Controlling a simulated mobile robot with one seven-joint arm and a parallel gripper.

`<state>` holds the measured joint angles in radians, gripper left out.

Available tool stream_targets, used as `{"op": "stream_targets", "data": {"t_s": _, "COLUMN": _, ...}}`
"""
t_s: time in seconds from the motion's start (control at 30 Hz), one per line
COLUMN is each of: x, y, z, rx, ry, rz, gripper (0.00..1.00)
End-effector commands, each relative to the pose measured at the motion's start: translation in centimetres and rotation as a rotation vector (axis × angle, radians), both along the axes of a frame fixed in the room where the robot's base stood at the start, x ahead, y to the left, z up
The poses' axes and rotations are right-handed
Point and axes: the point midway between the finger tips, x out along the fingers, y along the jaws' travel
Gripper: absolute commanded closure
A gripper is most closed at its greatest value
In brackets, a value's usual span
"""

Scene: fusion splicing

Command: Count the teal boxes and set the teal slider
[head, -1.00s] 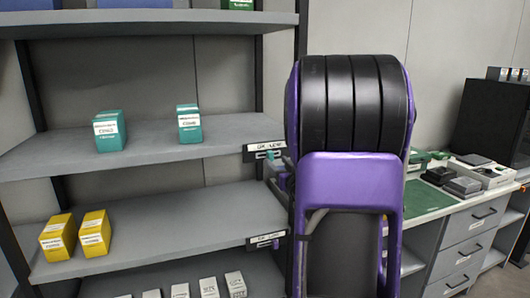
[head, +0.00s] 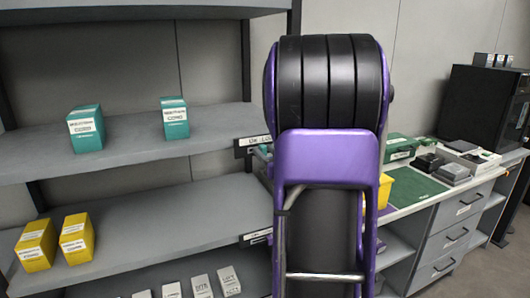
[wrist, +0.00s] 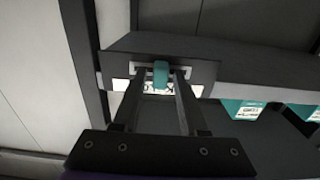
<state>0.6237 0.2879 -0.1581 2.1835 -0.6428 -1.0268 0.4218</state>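Two teal boxes (head: 86,128) (head: 174,118) with white labels stand apart on the middle shelf in the head view. In the wrist view, parts of two teal boxes show at the right (wrist: 243,109) (wrist: 315,115). The teal slider (wrist: 160,74) sits on a dark plate with a pale slot and white labels at the shelf edge. My gripper (wrist: 159,78) is open, with one finger on each side of the slider and a visible gap. Whether the fingertips reach past the slider is unclear. My arm hides the gripper in the head view.
Two yellow boxes (head: 57,242) stand on the shelf below, with several white boxes (head: 202,286) lower down. A label plate (head: 256,237) is on the lower shelf edge. A workbench (head: 430,205) with drawers, a green mat and a yellow bin (head: 385,190) stands at right.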

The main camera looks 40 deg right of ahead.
Motion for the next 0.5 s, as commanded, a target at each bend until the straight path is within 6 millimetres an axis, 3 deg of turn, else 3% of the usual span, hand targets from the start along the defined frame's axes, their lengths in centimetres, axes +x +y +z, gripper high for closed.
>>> {"op": "stream_targets", "data": {"t_s": 0.03, "x": 0.01, "y": 0.01, "z": 0.0, "rx": 0.0, "ry": 0.0, "rz": 0.0, "gripper": 0.69}}
{"op": "stream_targets", "data": {"t_s": 0.2, "x": 0.01, "y": 0.01, "z": 0.01, "rx": 0.0, "ry": 0.0, "rz": 0.0, "gripper": 1.0}}
{"op": "stream_targets", "data": {"t_s": 0.5, "x": 0.03, "y": 0.02, "z": 0.03, "rx": 0.0, "ry": -0.001, "rz": 0.001, "gripper": 1.0}}
